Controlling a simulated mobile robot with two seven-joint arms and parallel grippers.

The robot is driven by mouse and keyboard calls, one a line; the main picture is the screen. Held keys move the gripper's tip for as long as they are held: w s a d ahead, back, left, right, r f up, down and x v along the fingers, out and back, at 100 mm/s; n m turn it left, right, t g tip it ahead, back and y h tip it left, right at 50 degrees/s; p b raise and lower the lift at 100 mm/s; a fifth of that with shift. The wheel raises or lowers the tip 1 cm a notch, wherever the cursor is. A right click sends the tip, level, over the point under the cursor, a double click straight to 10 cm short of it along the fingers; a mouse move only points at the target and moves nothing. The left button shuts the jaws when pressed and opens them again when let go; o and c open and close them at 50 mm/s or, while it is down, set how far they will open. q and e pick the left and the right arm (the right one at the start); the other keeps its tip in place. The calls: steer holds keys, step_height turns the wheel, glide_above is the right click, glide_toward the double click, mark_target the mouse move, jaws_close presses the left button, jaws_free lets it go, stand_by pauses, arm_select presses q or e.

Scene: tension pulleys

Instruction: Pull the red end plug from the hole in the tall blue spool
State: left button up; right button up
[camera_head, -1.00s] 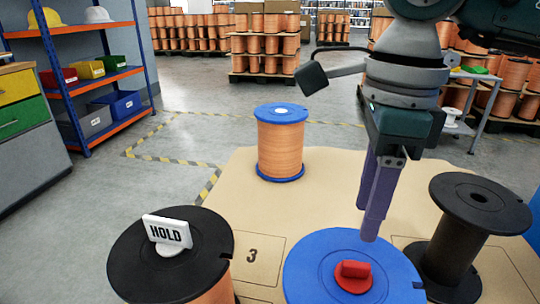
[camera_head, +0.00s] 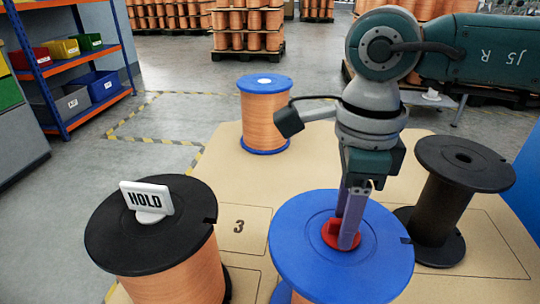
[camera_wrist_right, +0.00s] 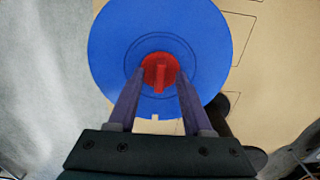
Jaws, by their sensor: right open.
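The red end plug (camera_head: 331,235) sits in the middle of the top flange of the tall blue spool (camera_head: 299,243). In the right wrist view the plug (camera_wrist_right: 159,72) shows a raised grip bar on a round base, at the centre of the blue flange (camera_wrist_right: 112,45). My right gripper (camera_head: 346,240) is over the flange with its fingers pointing down at the plug. In the right wrist view the gripper (camera_wrist_right: 158,88) is open, one finger on each side of the grip bar, with gaps between. The hole is hidden under the plug. My left gripper is not in view.
A black-flanged spool (camera_head: 120,240) with a white HOLD sign (camera_head: 147,199) stands at left. An empty black spool (camera_head: 446,205) stands close at right. A smaller blue-flanged copper spool (camera_head: 265,120) is behind. Bare board (camera_head: 215,165) lies between them.

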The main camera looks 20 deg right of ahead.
steer(key=shift+c, duration=0.3)
jaws_close()
steer(key=shift+r+p, duration=1.35)
steer(key=shift+r, duration=0.25)
stand_by(0.5)
step_height(320, 180, up, 4)
steer(key=p, duration=0.3)
stand_by(0.4)
